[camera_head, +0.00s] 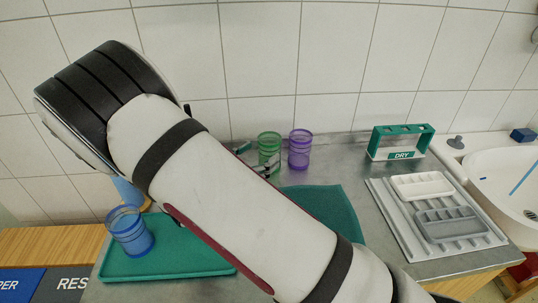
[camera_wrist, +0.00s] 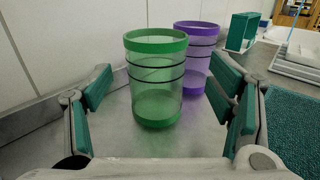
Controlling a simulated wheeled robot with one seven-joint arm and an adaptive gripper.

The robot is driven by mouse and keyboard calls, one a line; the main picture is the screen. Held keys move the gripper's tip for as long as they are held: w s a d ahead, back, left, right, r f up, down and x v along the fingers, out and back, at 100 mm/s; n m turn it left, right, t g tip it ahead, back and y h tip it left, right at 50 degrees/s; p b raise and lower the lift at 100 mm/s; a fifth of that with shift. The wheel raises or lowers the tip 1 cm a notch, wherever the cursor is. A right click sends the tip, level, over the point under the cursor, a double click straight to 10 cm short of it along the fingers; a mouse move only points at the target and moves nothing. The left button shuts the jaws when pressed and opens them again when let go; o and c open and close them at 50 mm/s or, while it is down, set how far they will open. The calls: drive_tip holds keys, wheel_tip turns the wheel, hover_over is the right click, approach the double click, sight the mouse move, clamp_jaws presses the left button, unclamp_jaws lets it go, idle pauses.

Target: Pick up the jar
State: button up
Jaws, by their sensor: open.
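Three see-through jars with dark bands stand in view. A green jar (camera_head: 269,143) and a purple jar (camera_head: 300,149) stand upright side by side on the metal counter near the tiled wall. A blue jar (camera_head: 129,231) stands on a green tray at the left. In the wrist view the green jar (camera_wrist: 156,80) is ahead of my gripper (camera_wrist: 165,100), roughly between the two fingers, with none touching it visibly. The purple jar (camera_wrist: 197,62) is just behind it to the right, partly hidden. My gripper is open and empty. My arm hides much of the counter in the head view.
A green tray (camera_head: 175,265) lies at the left. A dark green mat (camera_head: 328,206) lies right of my arm. A green rack marked DRY (camera_head: 399,155), a white drainer (camera_head: 385,203) with grey and white trays, and a sink (camera_head: 500,172) are at the right. The tiled wall is close behind.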

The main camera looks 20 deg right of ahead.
sight(262, 152)
drive_tip(key=x, duration=0.5)
drive_tip(key=shift+w+a+f, duration=0.15)
drive_tip(key=c, duration=1.3)
